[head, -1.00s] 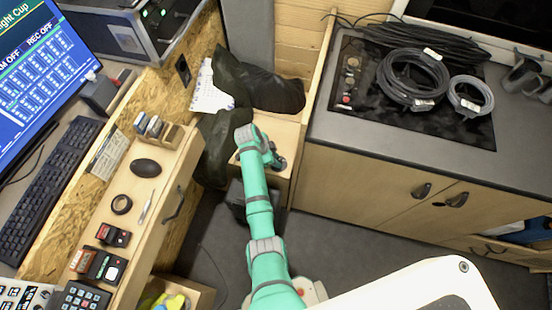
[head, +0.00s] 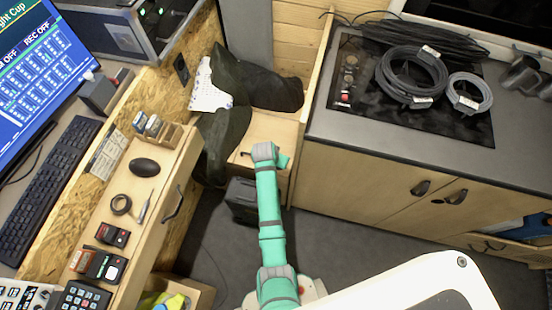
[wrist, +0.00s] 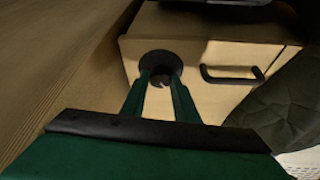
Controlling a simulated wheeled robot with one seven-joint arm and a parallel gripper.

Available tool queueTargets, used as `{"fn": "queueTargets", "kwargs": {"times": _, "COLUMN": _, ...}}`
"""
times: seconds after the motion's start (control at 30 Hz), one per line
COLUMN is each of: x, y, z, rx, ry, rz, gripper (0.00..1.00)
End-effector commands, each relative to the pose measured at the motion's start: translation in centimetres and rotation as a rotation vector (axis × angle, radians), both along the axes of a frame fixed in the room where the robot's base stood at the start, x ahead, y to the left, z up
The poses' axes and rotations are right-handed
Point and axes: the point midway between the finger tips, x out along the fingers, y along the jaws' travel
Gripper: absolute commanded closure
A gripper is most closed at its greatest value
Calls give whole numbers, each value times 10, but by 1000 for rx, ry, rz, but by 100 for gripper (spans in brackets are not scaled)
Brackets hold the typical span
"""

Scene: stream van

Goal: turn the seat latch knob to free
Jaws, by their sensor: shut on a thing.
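The seat latch knob (wrist: 160,60) is a dark round disc on the pale wooden front of the seat box (wrist: 215,55) in the wrist view. My gripper (wrist: 161,80) has its two green fingers closed on the knob, one on each side. A lighter notch or mark shows low on the knob between the fingertips; I cannot read which way the knob is turned. In the head view the seat box (head: 262,128) is at the centre, and my arm hides the knob and the fingertips.
A black bar handle (wrist: 232,76) is on the box front just right of the knob. Dark cloth (head: 255,82) drapes over the seat's back and left side. A black box (head: 240,200) stands on the floor below. A cabinet (head: 390,190) closes off the right.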

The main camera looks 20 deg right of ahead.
Motion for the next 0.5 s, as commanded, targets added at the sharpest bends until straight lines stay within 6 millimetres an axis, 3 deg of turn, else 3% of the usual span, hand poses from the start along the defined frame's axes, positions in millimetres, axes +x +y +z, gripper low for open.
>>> {"fn": "queueTargets", "kwargs": {"times": 0.5, "x": -1, "y": 0, "z": 0, "rx": 3, "ry": 0, "rz": 148, "gripper": 95}}
